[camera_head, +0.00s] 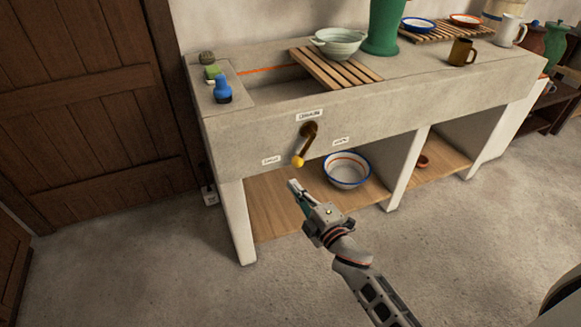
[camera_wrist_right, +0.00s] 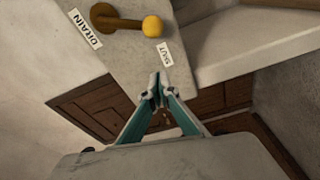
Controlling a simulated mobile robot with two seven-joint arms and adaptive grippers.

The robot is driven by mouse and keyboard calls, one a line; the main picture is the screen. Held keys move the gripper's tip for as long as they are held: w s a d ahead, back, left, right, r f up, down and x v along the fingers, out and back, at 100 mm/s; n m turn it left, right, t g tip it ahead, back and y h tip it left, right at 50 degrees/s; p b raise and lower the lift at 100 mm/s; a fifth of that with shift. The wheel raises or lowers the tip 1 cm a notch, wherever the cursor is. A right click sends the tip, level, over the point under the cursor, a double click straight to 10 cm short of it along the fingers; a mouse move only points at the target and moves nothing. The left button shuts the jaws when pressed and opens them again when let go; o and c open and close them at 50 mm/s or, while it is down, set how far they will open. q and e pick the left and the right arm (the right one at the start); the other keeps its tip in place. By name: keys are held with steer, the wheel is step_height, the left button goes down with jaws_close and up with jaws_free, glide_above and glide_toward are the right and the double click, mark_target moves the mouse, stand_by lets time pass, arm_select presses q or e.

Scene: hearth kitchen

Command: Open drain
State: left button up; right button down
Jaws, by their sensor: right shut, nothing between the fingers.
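The drain lever (camera_head: 308,146) is a brown bar on the front of the stone sink (camera_head: 385,110), with a yellow knob (camera_head: 298,161) at its end. It hangs down and slightly left, towards the left label (camera_head: 271,161), which reads SHUT in the wrist view (camera_wrist_right: 165,53). The DRAIN label (camera_head: 310,115) is above the pivot; a small right label (camera_head: 341,141) is too blurred to read. My right gripper (camera_head: 293,186) is shut and empty, just below the knob and apart from it. In the wrist view the knob (camera_wrist_right: 152,26) is beyond the fingertips (camera_wrist_right: 157,85). My left gripper is out of view.
A white bowl (camera_head: 346,169) sits on the wooden shelf (camera_head: 275,208) under the sink. A blue bottle (camera_head: 222,90) stands at the left corner. The floor in front is clear.

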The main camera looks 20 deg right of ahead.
steer(key=w, duration=0.3)
steer(key=w+a+b, duration=0.1)
steer(key=w, duration=0.5)
steer(key=shift+a+f, duration=0.1)
steer(key=shift+a, duration=0.2)
steer(key=d, duration=0.2)
steer(key=shift+w+d+f+b, duration=0.1)
steer(key=shift+w+d+b, duration=0.05)
steer(key=shift+d+b, duration=0.15)
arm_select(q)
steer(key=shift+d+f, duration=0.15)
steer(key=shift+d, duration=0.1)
arm_select(e)
steer(key=shift+d+f, duration=0.1)
steer(key=shift+d, duration=0.45)
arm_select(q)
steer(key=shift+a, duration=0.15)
arm_select(e)
steer(key=shift+d, duration=0.15)
